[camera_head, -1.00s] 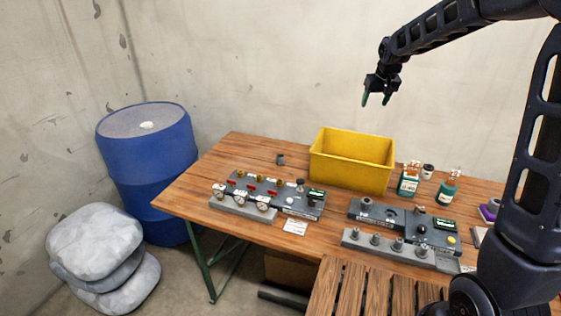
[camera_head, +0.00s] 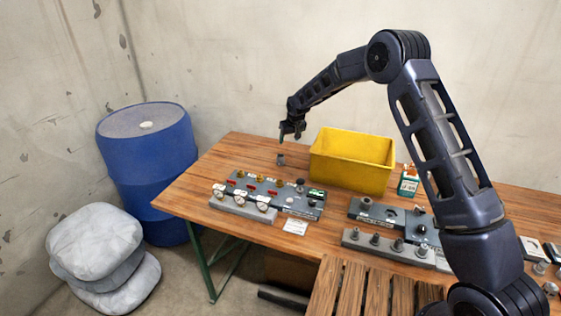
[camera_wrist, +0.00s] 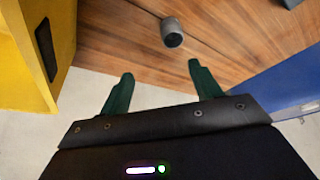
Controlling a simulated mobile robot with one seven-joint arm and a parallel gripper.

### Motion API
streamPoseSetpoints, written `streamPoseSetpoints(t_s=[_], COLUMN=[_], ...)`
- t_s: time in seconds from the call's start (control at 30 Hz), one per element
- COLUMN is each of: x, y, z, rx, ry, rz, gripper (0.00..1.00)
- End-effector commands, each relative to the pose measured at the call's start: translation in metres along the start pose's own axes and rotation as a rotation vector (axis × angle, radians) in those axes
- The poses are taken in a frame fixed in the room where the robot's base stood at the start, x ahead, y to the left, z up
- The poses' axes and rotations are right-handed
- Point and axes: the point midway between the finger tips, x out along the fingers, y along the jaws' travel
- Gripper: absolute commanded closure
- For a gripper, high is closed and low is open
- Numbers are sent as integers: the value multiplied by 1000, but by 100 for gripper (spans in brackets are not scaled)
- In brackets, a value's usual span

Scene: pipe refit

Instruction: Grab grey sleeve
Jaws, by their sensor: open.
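The grey sleeve (camera_head: 281,159) stands on the wooden table (camera_head: 230,155) near its back edge, left of the yellow bin. It is a short grey cylinder; in the wrist view the sleeve (camera_wrist: 172,33) shows its open end, beyond and between the two green fingertips. My gripper (camera_head: 291,136) is above and slightly right of the sleeve in the head view. In the wrist view my gripper (camera_wrist: 160,75) has its fingers spread and nothing between them. The sleeve is apart from the fingers.
The yellow bin (camera_head: 350,160) stands close to the right of the sleeve. A valve panel with gauges (camera_head: 265,195) lies in front. Another fixture with several pegs (camera_head: 390,242) is at the right. A blue barrel (camera_head: 147,150) stands left of the table.

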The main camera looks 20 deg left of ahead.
Motion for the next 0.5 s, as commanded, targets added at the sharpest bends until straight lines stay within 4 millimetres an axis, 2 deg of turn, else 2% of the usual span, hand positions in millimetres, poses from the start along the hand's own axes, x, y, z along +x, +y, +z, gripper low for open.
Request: streamPoseSetpoints(t_s=[0.07, 0.2, 0.37, 0.5], x=[16, 28, 40, 59], y=[-12, -22, -23, -24], z=[-1, -1, -2, 0], rx=[-10, -18, -19, -19], ry=[-1, -1, 0, -2], rz=[-6, -11, -12, -12], gripper=[36, 36, 36, 36])
